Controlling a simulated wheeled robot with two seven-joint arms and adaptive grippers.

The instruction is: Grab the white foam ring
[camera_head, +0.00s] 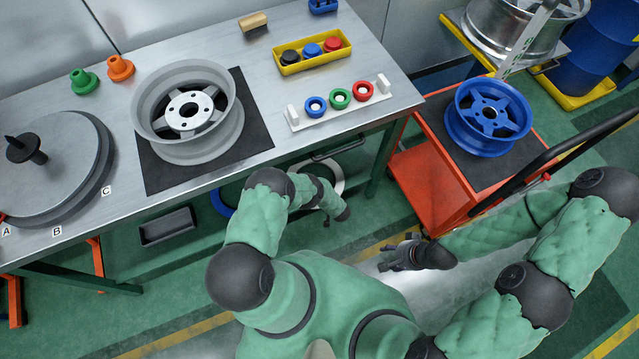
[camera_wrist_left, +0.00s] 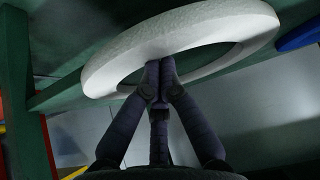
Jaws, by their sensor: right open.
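The white foam ring (camera_wrist_left: 215,28) fills the upper part of the left wrist view, tilted and close. In the head view part of it (camera_head: 336,172) shows below the table's front edge, partly covered by my left arm. My left gripper (camera_wrist_left: 160,70) has its dark fingers drawn together, with the tips at the ring's rim. I cannot tell whether the foam is clamped between them. In the head view my left gripper (camera_head: 341,213) is small and dark beside the ring. My right gripper (camera_head: 388,257) is open and empty, over the floor away from the ring.
A blue ring (camera_wrist_left: 300,36) is right of the foam ring. The steel table (camera_head: 250,77) overhangs this area and carries a grey wheel, colored parts and a round plate. A table leg (camera_head: 383,165) and an orange cart (camera_head: 430,170) stand to the right. A dark bin (camera_head: 167,226) is below left.

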